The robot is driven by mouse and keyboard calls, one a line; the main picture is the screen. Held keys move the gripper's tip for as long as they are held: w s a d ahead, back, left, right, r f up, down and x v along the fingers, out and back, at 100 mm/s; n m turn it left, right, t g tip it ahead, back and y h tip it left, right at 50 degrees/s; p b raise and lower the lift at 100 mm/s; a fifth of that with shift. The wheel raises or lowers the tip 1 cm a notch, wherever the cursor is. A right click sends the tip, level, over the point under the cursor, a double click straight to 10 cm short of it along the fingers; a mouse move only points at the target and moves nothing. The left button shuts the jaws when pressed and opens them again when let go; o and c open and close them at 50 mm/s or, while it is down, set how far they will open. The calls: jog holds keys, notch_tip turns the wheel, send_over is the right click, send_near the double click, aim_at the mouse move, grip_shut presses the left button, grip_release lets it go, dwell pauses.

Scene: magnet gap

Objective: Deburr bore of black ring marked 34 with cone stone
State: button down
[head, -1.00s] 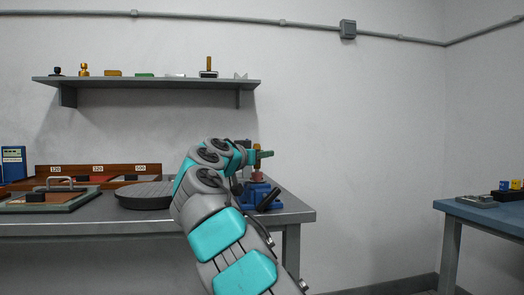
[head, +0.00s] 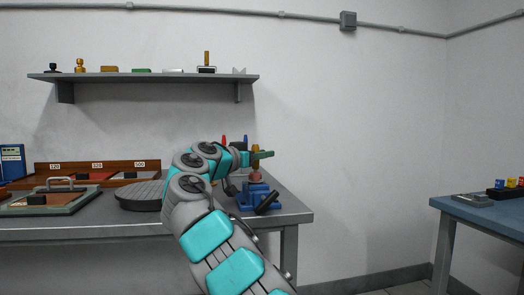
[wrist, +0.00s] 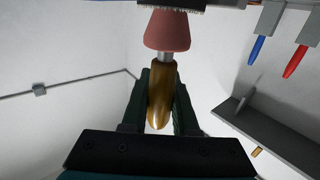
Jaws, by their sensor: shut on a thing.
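My gripper (head: 258,155) is shut on the cone stone's yellow-brown handle, above the blue vise (head: 252,198) at the bench's right end. In the wrist view, the dark fingers (wrist: 162,88) stand on both sides of the handle (wrist: 159,100). The pinkish cone stone (wrist: 167,30) has its narrow end toward a dark edge at the top of the picture. In the head view the stone (head: 256,177) is just over the vise. The black ring marked 34 cannot be made out clearly; no number shows. I cannot tell whether the stone is inside a bore.
A red handle (wrist: 295,62) and a blue handle (wrist: 257,48) stand close by. A wall shelf (head: 150,77) is above; a blue table (head: 480,207) stands right.

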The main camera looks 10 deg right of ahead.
jog(key=shift+s+d+m+g+h+p, duration=0.15)
jog(key=shift+m+g+h+p, duration=0.5)
jog(key=shift+p, duration=1.1)
jog(key=shift+s+d+m+g+h+p, duration=0.1)
jog(key=shift+m+g+h+p, duration=0.25)
jog(key=shift+g+p, duration=0.95)
jog(key=shift+w+f+t+b, duration=0.1)
jog(key=shift+f+t+b, duration=0.05)
jog(key=shift+t+b, duration=0.5)
jog(key=shift+w+a+n+t+y+b, duration=0.15)
jog(key=shift+n+t+y+b, duration=0.55)
jog(key=shift+b, duration=1.15)
jog(key=shift+w+a+n+t+y+b, duration=0.1)
jog(key=shift+n+t+y+b, duration=0.55)
jog(key=shift+b, duration=1.2)
jog(key=shift+w+a+n+t+y+b, duration=0.15)
jog(key=shift+n+t+y+b, duration=0.45)
jog(key=shift+b, duration=0.7)
jog(key=shift+a+n+t+y+b, duration=0.1)
jog(key=shift+n+t+y+b, duration=0.4)
jog(key=shift+b, duration=0.8)
jog(key=shift+a+n+t+y+b, duration=0.1)
jog(key=shift+n+t+y+b, duration=0.25)
jog(key=shift+t+y+b, duration=0.45)
jog(key=shift+w+n+y+b, duration=0.15)
jog(key=shift+n+y+b, duration=0.15)
jog(key=shift+b, duration=0.2)
jog(key=shift+a+t, duration=0.1)
jog(key=shift+t, duration=0.15)
jog(key=shift+y, duration=0.25)
